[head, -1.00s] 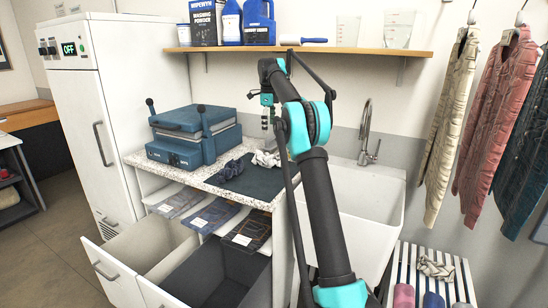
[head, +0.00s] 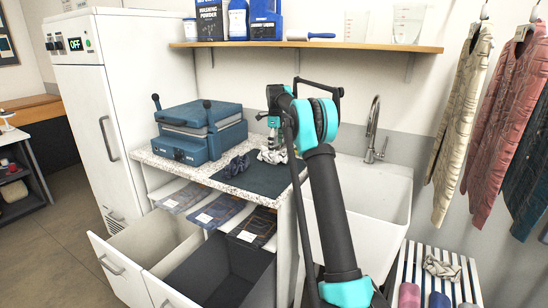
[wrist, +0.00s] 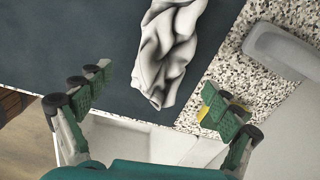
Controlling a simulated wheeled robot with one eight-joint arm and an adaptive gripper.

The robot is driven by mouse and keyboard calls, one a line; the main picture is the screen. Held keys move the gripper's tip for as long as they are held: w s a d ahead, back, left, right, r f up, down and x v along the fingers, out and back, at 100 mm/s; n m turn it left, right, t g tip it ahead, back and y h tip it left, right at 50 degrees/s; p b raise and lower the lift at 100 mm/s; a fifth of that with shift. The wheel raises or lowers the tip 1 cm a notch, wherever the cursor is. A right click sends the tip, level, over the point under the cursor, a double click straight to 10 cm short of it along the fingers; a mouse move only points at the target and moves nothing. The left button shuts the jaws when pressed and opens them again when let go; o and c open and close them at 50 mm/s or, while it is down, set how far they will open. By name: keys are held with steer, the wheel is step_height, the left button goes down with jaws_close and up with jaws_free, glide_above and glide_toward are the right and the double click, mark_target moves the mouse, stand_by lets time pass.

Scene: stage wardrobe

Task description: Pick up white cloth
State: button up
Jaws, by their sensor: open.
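The white cloth (head: 272,156) lies crumpled on the dark mat (head: 247,180) on the speckled counter, near its sink side. In the wrist view the white cloth (wrist: 168,50) sits ahead of and between the fingers, with its near end toward me. My gripper (wrist: 158,103) is open and empty, its green-padded fingers spread wide on either side of the cloth's near end. In the head view my gripper (head: 273,141) hangs down just above the cloth and partly covers it.
A dark crumpled cloth (head: 236,166) lies left of the white one. A blue press (head: 200,130) stands behind it on the counter. The sink (head: 375,195) and its tap (head: 373,130) are to the right. A shelf (head: 310,46) runs above. Open drawers (head: 150,245) stick out below.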

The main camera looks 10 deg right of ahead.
mark_target(276, 155)
steer(key=shift+w+f, duration=0.1)
steer(key=shift+f, duration=2.6)
steer(key=shift+c, duration=0.4)
steer(key=c, duration=0.9)
